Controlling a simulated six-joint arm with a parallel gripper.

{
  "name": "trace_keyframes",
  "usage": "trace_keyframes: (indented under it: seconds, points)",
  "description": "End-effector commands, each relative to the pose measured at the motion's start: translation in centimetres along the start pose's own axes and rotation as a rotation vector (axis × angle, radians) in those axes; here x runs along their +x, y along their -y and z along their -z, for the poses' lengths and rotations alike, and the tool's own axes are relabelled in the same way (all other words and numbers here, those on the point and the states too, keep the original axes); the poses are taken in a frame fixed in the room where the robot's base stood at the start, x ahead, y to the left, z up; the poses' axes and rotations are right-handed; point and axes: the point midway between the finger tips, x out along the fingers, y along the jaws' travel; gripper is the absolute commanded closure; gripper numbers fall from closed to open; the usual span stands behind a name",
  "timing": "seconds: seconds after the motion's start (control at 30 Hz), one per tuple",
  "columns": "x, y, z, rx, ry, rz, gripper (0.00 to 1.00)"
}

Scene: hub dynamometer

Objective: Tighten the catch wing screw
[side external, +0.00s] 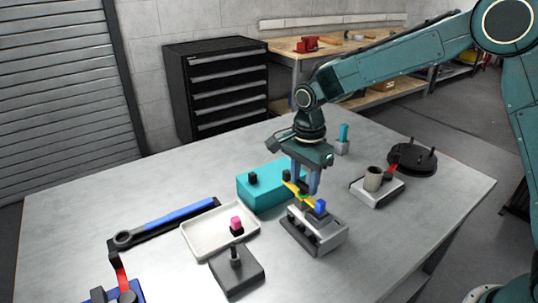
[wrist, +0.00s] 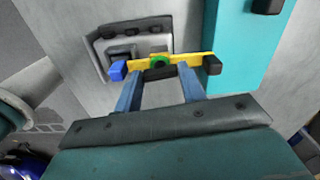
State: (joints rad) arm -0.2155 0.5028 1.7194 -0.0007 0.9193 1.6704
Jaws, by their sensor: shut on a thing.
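A yellow cross bar (wrist: 185,61) has a green round centre (wrist: 159,62), a blue end and a black end, and looks like the wing screw. In the wrist view, the fingers (wrist: 160,78) sit on either side of the green centre, shut on the bar. The fingers hide part of the bar, and its contact with the fixture below is unclear.
A teal box (side external: 258,197) stands close behind the fixture.

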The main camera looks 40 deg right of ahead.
Motion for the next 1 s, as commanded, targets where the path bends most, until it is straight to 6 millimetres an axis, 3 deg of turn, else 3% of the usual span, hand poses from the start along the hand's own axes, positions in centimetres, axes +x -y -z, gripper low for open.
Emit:
trace_keyframes:
  seconds: [0.3, 0.73, 0.77, 0.87, 1.0]
  points:
    - [-0.18, 0.17, 0.15, 0.124, -0.001, 0.007, 0.83]
    - [-0.18, 0.15, 0.16, 0.139, -0.001, 0.006, 0.83]
    - [-0.18, 0.15, 0.16, 0.139, -0.001, 0.006, 0.58]
    - [-0.16, 0.12, 0.14, 0.137, -0.001, 0.005, 0.39]
    - [-0.09, 0.07, 0.1, 0.135, -0.001, 0.003, 0.38]
